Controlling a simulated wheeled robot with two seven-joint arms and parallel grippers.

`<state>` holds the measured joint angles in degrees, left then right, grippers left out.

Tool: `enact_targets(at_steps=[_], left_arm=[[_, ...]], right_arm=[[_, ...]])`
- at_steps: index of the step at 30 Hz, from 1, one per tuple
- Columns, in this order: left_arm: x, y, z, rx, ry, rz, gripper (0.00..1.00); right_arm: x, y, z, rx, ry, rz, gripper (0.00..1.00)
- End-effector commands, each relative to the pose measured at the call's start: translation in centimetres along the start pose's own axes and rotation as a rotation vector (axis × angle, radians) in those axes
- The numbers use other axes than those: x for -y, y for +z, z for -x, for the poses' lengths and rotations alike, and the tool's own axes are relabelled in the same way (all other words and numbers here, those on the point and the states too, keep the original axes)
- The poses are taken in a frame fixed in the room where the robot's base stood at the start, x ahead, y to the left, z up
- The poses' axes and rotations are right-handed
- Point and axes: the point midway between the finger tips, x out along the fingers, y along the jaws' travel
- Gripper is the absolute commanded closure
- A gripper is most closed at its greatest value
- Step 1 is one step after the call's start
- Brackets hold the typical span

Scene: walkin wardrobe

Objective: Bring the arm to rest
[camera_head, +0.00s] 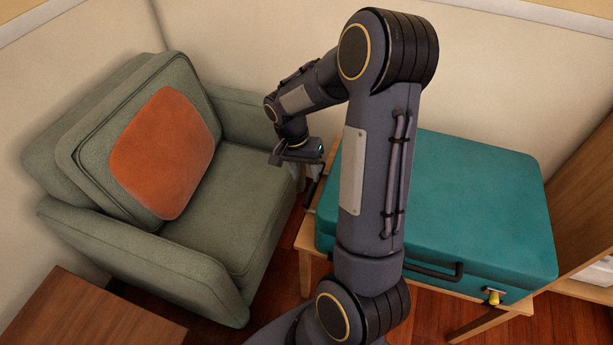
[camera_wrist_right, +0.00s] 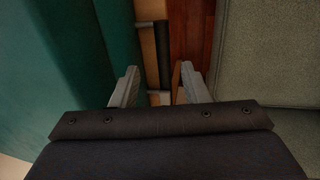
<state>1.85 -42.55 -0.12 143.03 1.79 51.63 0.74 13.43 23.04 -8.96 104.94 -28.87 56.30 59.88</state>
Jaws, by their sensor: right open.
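My right arm reaches up and over from the bottom of the head view. Its gripper (camera_head: 312,182) hangs between the armchair and the teal suitcase (camera_head: 478,195). In the right wrist view the two fingers of the right gripper (camera_wrist_right: 156,88) stand apart with nothing held between them. Below them are the wooden stand's edge, a dark bar-shaped handle (camera_wrist_right: 163,55) and a strip of red-brown floor. The teal suitcase also fills the left of the wrist view (camera_wrist_right: 60,60). My left gripper is not in view.
A green armchair (camera_head: 235,205) with an orange cushion (camera_head: 162,152) stands at the left. A wooden table top (camera_head: 90,315) is at the bottom left. The suitcase lies closed on a wooden stand (camera_head: 306,238). A wooden shelf unit (camera_head: 585,215) borders the right. Walls close off the back.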

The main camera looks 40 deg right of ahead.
Motion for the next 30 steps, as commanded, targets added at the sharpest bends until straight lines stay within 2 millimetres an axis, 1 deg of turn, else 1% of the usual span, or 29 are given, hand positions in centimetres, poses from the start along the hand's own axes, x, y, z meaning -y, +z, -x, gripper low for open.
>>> enact_targets(at_steps=[16, 20, 23, 26, 27, 29, 30], left_arm=[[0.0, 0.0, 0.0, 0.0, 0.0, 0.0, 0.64], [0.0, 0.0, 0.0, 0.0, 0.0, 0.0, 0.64], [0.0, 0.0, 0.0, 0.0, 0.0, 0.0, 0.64], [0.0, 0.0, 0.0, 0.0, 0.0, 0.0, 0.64], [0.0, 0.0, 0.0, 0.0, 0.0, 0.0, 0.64], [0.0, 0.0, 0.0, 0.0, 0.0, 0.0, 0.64], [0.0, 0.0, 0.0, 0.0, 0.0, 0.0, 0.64]], right_arm=[[0.0, 0.0, 0.1, 0.0, 0.0, 0.0, 0.59], [-0.2, 0.6, 1.0, 0.002, -0.026, 0.021, 0.59], [-0.6, 2.0, 3.1, 0.001, -0.091, 0.08, 0.59], [-1.3, 4.6, 5.9, -0.006, -0.191, 0.179, 0.59], [-1.7, 5.8, 6.9, -0.012, -0.235, 0.226, 0.59], [-2.2, 7.7, 8.4, -0.025, -0.3, 0.298, 0.59], [-2.7, 8.9, 9.3, -0.036, -0.343, 0.347, 0.59]])
